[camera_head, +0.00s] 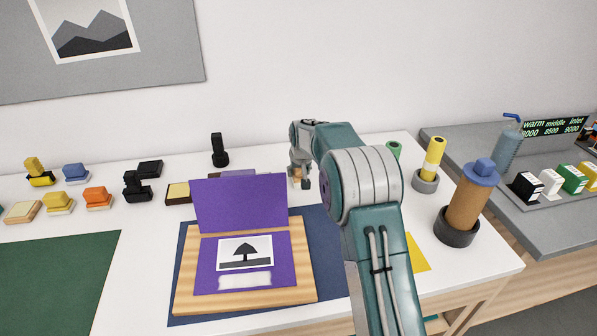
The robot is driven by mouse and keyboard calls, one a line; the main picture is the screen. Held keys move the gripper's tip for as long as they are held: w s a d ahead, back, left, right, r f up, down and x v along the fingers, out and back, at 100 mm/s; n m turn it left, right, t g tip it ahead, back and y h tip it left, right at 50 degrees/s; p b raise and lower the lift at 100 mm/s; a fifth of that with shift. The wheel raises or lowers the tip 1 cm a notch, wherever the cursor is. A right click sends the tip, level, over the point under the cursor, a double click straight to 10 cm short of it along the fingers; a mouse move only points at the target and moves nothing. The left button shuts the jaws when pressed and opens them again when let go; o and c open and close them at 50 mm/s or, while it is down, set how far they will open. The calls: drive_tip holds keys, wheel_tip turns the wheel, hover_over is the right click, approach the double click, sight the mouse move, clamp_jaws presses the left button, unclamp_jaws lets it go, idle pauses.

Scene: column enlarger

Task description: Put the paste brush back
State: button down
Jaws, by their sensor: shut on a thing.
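My gripper (300,180) is at the back of the table, just right of the raised flap of a purple card. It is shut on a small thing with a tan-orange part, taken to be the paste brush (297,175). Most of the brush is hidden by the gripper, and I cannot tell whether its lower end touches anything. The open purple card (208,269) lies on a wooden board (305,272), with a tree picture and a white paste-like patch on its lower half. No resting place for the brush can be made out clearly.
My arm covers the table's right middle. Several stamps and pads fill the left; a black stamp (219,151) stands behind.

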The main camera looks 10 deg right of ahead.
unclamp_jaws()
drive_tip(key=shift+r, duration=0.1)
idle(0.4)
drive_tip(key=shift+v, duration=3.95)
drive_tip(key=v, duration=1.2)
